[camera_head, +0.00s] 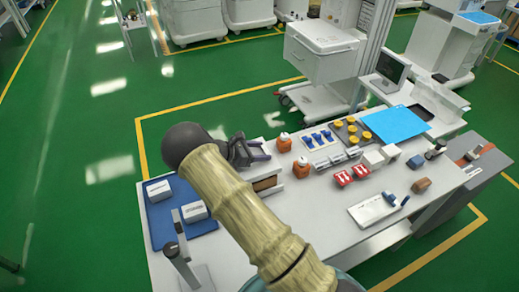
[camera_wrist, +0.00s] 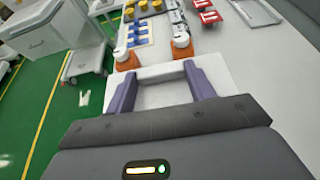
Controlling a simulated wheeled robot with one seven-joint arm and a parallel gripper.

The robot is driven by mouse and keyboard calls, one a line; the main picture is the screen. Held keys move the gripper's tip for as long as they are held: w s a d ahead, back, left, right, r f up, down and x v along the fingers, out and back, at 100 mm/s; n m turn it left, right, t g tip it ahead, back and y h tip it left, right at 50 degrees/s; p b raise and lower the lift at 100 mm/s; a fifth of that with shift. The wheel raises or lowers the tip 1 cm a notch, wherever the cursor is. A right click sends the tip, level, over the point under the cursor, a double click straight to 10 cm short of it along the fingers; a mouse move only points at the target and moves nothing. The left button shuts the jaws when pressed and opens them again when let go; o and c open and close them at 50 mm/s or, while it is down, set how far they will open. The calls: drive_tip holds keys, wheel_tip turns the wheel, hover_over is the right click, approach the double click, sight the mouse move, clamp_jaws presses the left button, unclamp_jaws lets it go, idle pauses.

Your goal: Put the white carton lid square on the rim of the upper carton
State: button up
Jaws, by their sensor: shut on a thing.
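My gripper (camera_head: 252,152) is at the left part of the white table, over a white carton with a brown opening in its side (camera_head: 267,184). In the wrist view its two purple fingers (camera_wrist: 162,88) are apart, with a pale, flat piece, the white carton lid (camera_wrist: 165,96), between them. A wider white surface (camera_wrist: 220,75) shows around and beyond the fingertips. My arm and gripper hide much of the carton in the head view. I cannot tell whether the lid touches the rim or sits square on it.
Two orange-and-white bottles (camera_head: 284,142) (camera_head: 301,167) stand close beyond the gripper. A blue mat (camera_head: 205,228) with white boxes lies at the left. Blue clips, yellow pieces on a tray (camera_head: 334,128) and red-and-white boxes (camera_head: 343,178) stand further right. A white cart (camera_head: 320,50) is behind.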

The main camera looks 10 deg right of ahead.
drive_tip(key=shift+f+b, duration=1.05)
drive_tip(key=shift+f, duration=0.95)
drive_tip(key=shift+f, duration=0.2)
drive_tip(key=o, duration=1.1)
drive_tip(key=shift+a, duration=0.1)
drive_tip(key=b+v, duration=0.3)
drive_tip(key=v, duration=1.4)
drive_tip(key=shift+a+r+b, duration=0.1)
drive_tip(key=shift+b, duration=0.2)
